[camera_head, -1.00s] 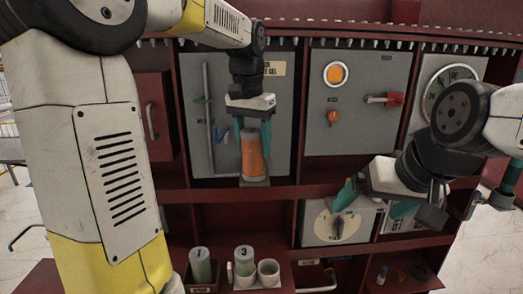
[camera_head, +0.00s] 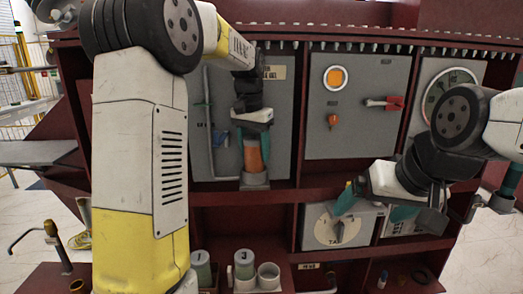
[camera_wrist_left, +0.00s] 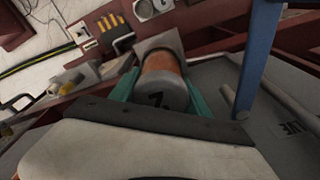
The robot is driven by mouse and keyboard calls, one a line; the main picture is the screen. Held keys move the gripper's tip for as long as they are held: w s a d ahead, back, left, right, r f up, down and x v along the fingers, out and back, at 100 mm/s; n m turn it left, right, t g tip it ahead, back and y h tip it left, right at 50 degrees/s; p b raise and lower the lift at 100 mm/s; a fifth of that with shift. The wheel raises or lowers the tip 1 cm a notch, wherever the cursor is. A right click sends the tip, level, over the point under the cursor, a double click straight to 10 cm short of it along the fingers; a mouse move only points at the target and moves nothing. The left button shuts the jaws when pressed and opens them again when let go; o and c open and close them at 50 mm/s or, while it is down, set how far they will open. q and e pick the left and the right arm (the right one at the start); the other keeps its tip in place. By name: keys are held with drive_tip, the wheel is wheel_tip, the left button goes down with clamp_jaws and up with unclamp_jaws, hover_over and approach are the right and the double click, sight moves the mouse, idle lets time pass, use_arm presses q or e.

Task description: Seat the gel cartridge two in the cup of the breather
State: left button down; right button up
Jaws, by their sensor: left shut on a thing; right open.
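The gel cartridge two (camera_head: 252,156), with an orange body and grey cap, is upright between the teal fingers of my left gripper (camera_head: 253,143). My left gripper is shut on it. In the left wrist view the cartridge's cap (camera_wrist_left: 161,93) carries a partly shaded number. The grey breather cup (camera_head: 254,182) is directly under the cartridge. The cup also shows in the left wrist view (camera_wrist_left: 159,43), where the orange end meets its opening. How deep the end sits is hidden. My right gripper (camera_head: 368,211) is open and empty, in front of the lower right shelf.
A cartridge marked 3 (camera_head: 244,262), a green-bodied cartridge (camera_head: 201,268) and an empty white holder (camera_head: 268,275) stand on the lower shelf. A grey rod (camera_head: 208,120) is left of the breather. A dial box (camera_head: 335,226) is at lower right.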

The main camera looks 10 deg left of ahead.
use_arm(q)
drive_tip(key=shift+f, duration=0.2)
drive_tip(key=shift+f, duration=0.15)
drive_tip(key=c, duration=0.5)
unclamp_jaws()
drive_tip(key=r, duration=0.4)
drive_tip(key=s+r, duration=0.1)
drive_tip(key=r, duration=0.7)
drive_tip(key=shift+s+a+r, duration=0.15)
drive_tip(key=shift+a+r, duration=0.15)
drive_tip(key=shift+r, duration=0.05)
